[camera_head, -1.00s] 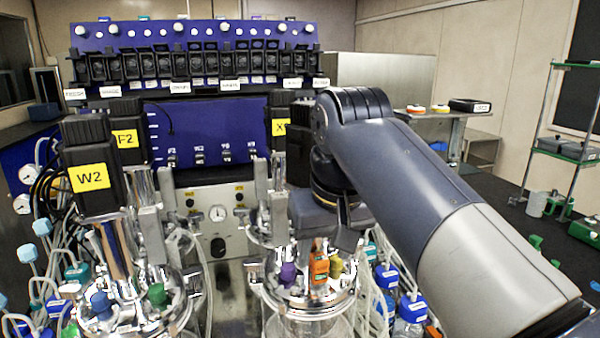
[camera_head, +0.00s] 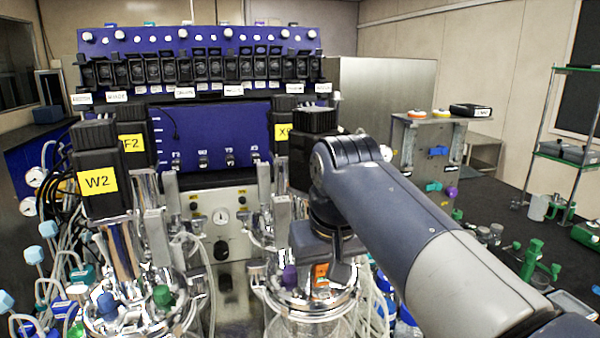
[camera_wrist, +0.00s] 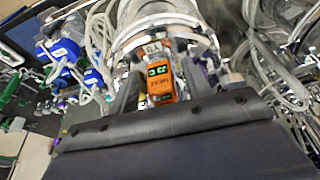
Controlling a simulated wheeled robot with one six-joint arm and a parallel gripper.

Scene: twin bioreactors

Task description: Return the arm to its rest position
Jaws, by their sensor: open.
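My arm (camera_head: 410,220) comes in from the lower right of the head view, with its wrist bent down over the right-hand vessel (camera_head: 310,300). My gripper (camera_head: 325,268) points down just above that vessel's lid, open, with its fingertips partly hidden. An orange device (camera_head: 321,270) on the lid is mostly covered by my gripper there. In the wrist view the orange device (camera_wrist: 161,80), with a lit green display, stands between the dark finger shapes. I cannot tell whether the fingers touch it.
The left-hand vessel (camera_head: 130,310) and black motor W2 (camera_head: 97,170) stand to the left. Another black motor (camera_head: 310,145) is close behind my wrist. Blue-capped bottles (camera_wrist: 62,52) and tubing crowd the vessel.

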